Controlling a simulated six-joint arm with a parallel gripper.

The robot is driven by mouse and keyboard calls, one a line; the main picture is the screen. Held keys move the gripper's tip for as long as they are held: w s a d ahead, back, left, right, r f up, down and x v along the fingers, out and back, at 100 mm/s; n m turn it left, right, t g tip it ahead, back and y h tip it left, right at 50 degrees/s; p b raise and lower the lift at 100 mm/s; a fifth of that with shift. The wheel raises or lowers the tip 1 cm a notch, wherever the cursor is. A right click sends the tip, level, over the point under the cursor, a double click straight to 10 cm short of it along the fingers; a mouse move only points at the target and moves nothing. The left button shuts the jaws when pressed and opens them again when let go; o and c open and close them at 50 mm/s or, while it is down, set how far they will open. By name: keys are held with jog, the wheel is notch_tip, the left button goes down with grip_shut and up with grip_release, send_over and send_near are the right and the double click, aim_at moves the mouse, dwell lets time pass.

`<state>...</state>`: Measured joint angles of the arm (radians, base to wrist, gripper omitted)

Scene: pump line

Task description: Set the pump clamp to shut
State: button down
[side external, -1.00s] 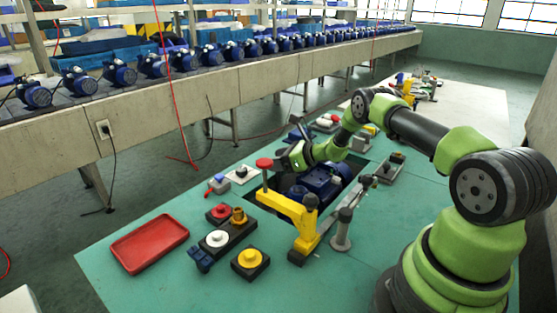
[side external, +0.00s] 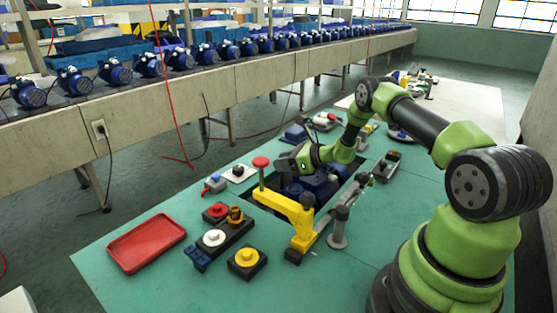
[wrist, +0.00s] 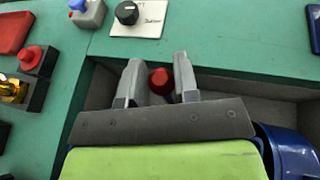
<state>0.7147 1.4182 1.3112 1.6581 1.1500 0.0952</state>
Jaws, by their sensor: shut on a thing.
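The pump clamp is a yellow arm (side external: 284,203) on a yellow upright. The red knob also shows in the wrist view (wrist: 160,81), between the two grey fingers. My gripper (side external: 277,163) is at the knob end of the clamp, shut on the red knob. The blue pump (side external: 322,185) sits in the recess behind the yellow arm, partly hidden by the arm and my wrist. The wrist view shows a blue part of it (wrist: 288,150) at lower right.
A red tray (side external: 147,243) lies at the front left. Fixtures with a white knob (side external: 214,238) and a yellow knob (side external: 246,257) stand left of the clamp. A grey post (side external: 339,228) stands right of it. A dial plate (wrist: 137,19) lies beyond the recess.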

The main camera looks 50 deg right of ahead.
jog(key=shift+s+f, duration=0.1)
jog(key=shift+s, duration=0.05)
jog(key=c, duration=0.9)
grip_release()
jog(key=shift+o, duration=0.2)
jog(key=v, duration=1)
